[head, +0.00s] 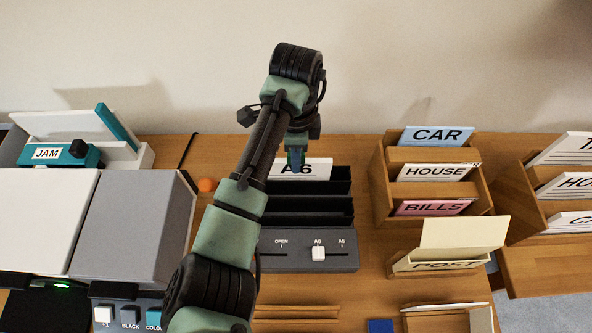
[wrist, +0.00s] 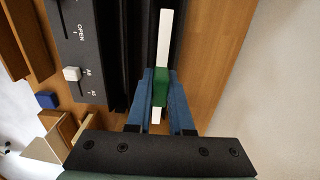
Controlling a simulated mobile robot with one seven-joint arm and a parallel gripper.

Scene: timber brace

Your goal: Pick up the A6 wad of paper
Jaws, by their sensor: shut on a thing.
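The A6 wad of paper (head: 305,171) is white and stands upright at the rear slot of the dark slotted holder (head: 318,262). In the wrist view the wad (wrist: 165,42) shows edge-on as a narrow white strip, with a green part between my fingers. My gripper (head: 296,158) is above the wad, and its blue fingers are shut on it. The fingers also show in the wrist view (wrist: 160,92), one on each side of the strip. The wad's lower edge is hidden, so I cannot tell whether it is clear of the slot.
A wooden rack (head: 378,185) with CAR, HOUSE and BILLS cards stands to the right. A cream POST box (head: 465,238) is in front of it. The wall is close behind.

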